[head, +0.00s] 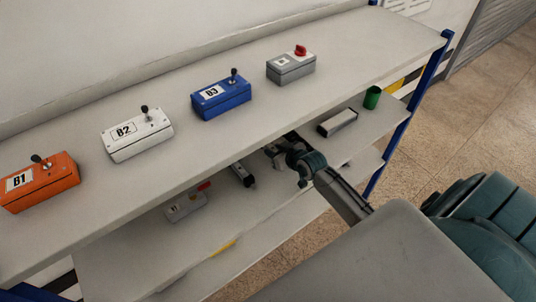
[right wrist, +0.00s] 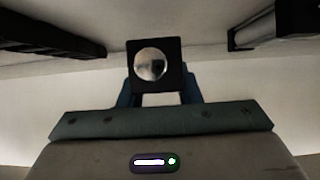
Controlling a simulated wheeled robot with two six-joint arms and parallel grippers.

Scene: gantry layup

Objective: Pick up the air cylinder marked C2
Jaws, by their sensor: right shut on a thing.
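My right gripper (head: 277,150) reaches under the upper shelf's front edge, to the lower shelf. It is shut on an air cylinder (right wrist: 153,66), whose square black end with a round silver face shows between my fingers in the right wrist view. No marking on it is readable. Two similar long items lie on either side: a dark one (head: 243,174) to the left and a silver and black one (head: 338,122) to the right. In the right wrist view they show at left (right wrist: 45,38) and right (right wrist: 280,25). My left gripper is out of view.
Control boxes B1 (head: 40,182), B2 (head: 136,134), B3 (head: 221,97) and a grey box with a red knob (head: 291,68) stand on the upper shelf (head: 180,150). Below are a grey box (head: 185,206) with a red lever and a green cup (head: 371,97). A blue post (head: 408,120) stands right.

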